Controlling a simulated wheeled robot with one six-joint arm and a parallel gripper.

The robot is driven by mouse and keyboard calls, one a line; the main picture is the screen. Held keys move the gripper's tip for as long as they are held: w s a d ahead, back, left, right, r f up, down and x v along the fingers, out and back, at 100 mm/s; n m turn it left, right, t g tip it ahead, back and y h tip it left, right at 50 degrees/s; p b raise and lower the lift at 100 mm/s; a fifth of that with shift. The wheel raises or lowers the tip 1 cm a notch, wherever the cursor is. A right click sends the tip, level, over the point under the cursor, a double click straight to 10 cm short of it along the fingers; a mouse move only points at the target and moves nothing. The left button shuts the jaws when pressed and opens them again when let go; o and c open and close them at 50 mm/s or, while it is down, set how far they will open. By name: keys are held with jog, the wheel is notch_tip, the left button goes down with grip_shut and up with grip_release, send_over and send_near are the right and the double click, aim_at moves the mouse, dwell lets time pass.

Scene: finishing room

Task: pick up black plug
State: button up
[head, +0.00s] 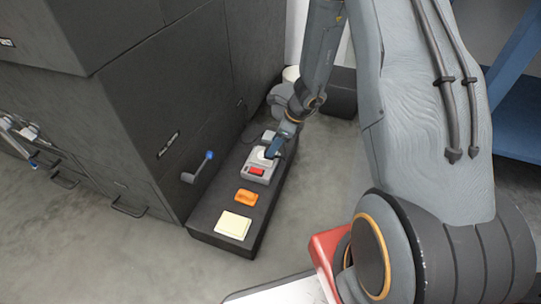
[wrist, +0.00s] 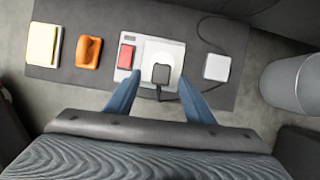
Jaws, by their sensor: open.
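The black plug (wrist: 161,73) sits on the round white socket face of a grey unit (wrist: 148,47) with a red switch (wrist: 126,57), in the wrist view. A dark cord runs from the plug off to the right. My gripper (wrist: 153,85) is open, with one blue finger on each side below the plug in the wrist view; I cannot tell whether either touches it. In the head view my gripper (head: 273,151) is over the unit (head: 262,166) and hides the plug.
The unit stands on a low dark bench (head: 208,216) beside dark cabinets (head: 170,110). An orange object (head: 246,197) and a pale yellow pad (head: 233,226) lie nearer. A white box (wrist: 217,67) and a grey cylinder (wrist: 294,84) are to the right in the wrist view.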

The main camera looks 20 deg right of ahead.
jog(key=b+x, duration=0.3)
jog(key=x, duration=0.2)
jog(key=shift+r, duration=0.1)
jog(key=c, duration=1.1)
jog(key=shift+c, duration=0.2)
jog(key=shift+r, duration=0.1)
notch_tip(320, 180, up, 10)
jog(key=p, duration=0.5)
jog(key=shift+p, duration=0.35)
jog(key=o, duration=0.3)
grip_shut()
